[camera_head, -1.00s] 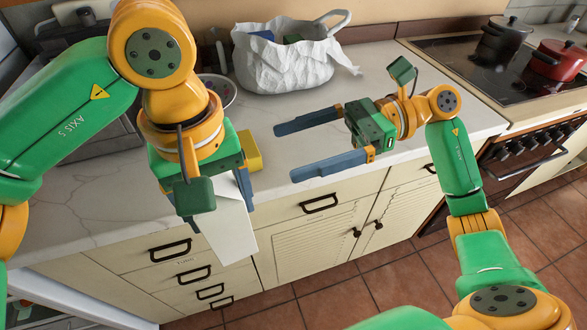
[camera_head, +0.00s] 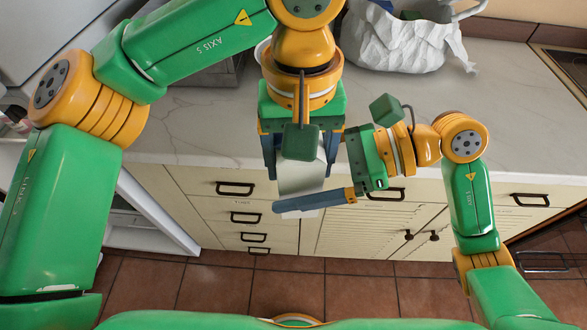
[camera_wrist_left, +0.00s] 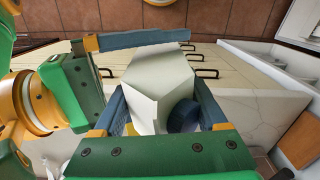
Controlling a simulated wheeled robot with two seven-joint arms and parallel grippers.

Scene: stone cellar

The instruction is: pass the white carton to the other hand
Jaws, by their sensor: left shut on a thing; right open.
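The white carton (camera_head: 300,180) hangs below my left gripper (camera_head: 300,168) in the head view, in front of the counter drawers. My left gripper is shut on its upper part. In the left wrist view the carton (camera_wrist_left: 160,75) sits between the left fingers, with a round dark blue piece on its near side. My right gripper (camera_head: 284,180) is open and comes in from the right. One blue finger passes across the lower carton on the near side; its other finger is hidden behind the left gripper. I cannot tell if the finger touches the carton.
The pale stone counter (camera_head: 200,115) runs behind both grippers, with drawers and cupboard doors below. A crumpled white bag (camera_head: 395,42) with things in it stands at the back. The stove (camera_head: 565,65) is at far right. Tiled floor (camera_head: 350,292) lies in front.

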